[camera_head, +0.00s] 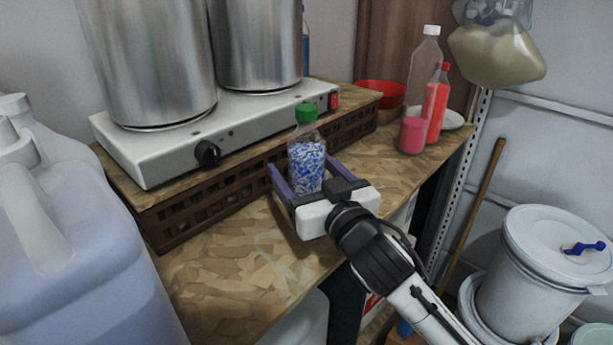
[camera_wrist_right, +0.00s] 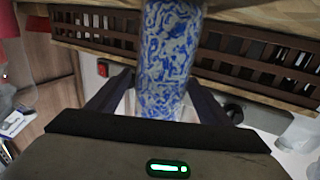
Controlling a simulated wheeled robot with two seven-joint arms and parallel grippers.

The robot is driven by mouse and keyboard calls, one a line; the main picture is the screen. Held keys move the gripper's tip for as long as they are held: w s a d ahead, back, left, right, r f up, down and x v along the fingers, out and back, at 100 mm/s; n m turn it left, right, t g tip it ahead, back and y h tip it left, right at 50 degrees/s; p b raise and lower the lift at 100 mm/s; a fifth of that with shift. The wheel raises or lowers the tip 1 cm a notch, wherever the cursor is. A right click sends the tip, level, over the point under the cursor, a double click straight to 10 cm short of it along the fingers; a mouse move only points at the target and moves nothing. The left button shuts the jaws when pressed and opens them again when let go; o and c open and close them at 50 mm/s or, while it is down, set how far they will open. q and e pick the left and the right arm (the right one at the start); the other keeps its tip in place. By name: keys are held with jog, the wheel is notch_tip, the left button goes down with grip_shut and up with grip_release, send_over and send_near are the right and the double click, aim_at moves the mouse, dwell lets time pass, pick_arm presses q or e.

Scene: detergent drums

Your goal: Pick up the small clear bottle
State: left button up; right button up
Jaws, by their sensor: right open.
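The small clear bottle (camera_head: 306,158) with a green cap and blue-and-white contents stands upright on the wooden bench, in front of the slatted crate. My right gripper (camera_head: 299,168) is open, with one purple-grey finger on each side of the bottle's lower body. In the right wrist view the bottle (camera_wrist_right: 166,55) fills the space between the fingers (camera_wrist_right: 158,85), and its cap is out of frame. I cannot tell whether either finger touches it. My left gripper is in neither view.
The dark slatted crate (camera_head: 215,190) carries a hot plate (camera_head: 160,160) with two steel pots, close behind the bottle. Red and clear bottles (camera_head: 435,103) and a pink cup (camera_head: 412,136) stand farther right. A large bluish jug (camera_head: 80,260) is at left. The bench front is clear.

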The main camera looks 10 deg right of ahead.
jog(key=shift+w+a, duration=0.2)
jog(key=shift+w, duration=1)
jog(key=c, duration=1.4)
jog(key=shift+r, duration=0.1)
jog(key=shift+c, duration=1.4)
notch_tip(320, 180, up, 10)
jog(key=shift+p, duration=0.45)
